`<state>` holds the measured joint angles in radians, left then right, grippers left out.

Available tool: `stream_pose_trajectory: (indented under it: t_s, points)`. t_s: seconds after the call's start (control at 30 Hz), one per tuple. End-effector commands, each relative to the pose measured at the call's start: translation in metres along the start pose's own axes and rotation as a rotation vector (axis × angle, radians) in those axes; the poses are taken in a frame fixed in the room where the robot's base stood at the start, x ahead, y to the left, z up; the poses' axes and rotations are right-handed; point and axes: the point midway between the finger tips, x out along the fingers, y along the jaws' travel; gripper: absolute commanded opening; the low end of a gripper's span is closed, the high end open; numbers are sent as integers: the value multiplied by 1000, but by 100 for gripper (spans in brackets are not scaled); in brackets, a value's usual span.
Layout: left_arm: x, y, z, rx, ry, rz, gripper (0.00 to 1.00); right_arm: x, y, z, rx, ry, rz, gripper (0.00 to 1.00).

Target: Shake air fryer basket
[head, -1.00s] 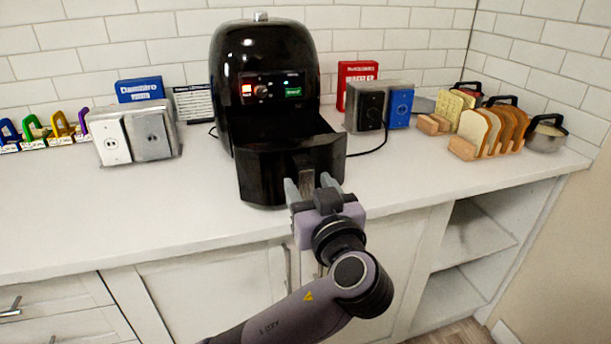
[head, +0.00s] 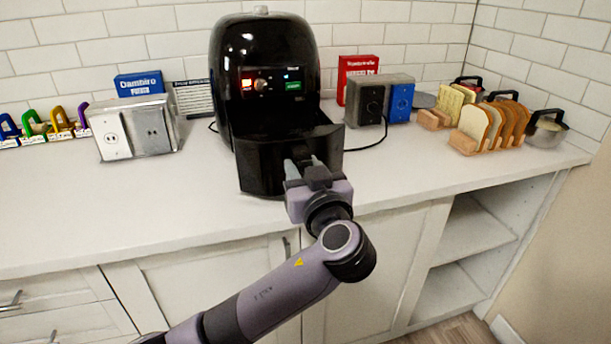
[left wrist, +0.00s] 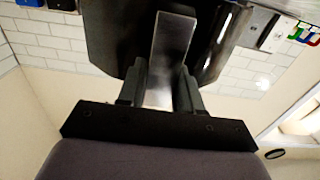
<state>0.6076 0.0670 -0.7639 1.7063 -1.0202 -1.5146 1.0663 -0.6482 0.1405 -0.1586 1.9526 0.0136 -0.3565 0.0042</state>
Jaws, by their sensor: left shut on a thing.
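The black air fryer (head: 262,75) stands on the counter with its control panel facing me. Its black basket (head: 262,168) is pulled out toward me at the front. My left gripper (head: 305,165) is at the basket's front and shut on its handle. In the left wrist view, my left gripper's fingers (left wrist: 160,88) sit on both sides of the grey handle (left wrist: 172,45), with the dark basket front (left wrist: 115,35) behind it. The inside of the basket is too dark to make out. My right gripper is in neither view.
Outlet boxes (head: 133,128) stand left of the fryer, and a grey box with a blue plate (head: 400,102) stands to its right. The front left of the white counter (head: 110,205) is clear.

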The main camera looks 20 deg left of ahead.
Motion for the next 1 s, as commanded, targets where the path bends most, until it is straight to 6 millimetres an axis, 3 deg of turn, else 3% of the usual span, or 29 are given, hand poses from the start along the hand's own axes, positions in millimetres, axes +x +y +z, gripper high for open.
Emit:
stream_pose_trajectory:
  t_s: [0.1,0.4,0.57,0.87,0.9,0.93,1.0]
  points:
    - [24,0,6,-3,1,-4,0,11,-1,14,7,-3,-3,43]
    - [85,0,3,-1,2,-3,0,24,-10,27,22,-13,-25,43]
    - [96,0,1,-2,1,0,0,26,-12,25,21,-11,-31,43]
    - [97,0,0,-1,0,1,0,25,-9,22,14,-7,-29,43]
    - [97,0,0,-1,0,1,47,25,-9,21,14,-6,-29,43]
    - [97,0,0,-1,0,1,55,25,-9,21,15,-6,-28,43]
    - [97,0,0,-1,0,0,55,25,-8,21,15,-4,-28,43]
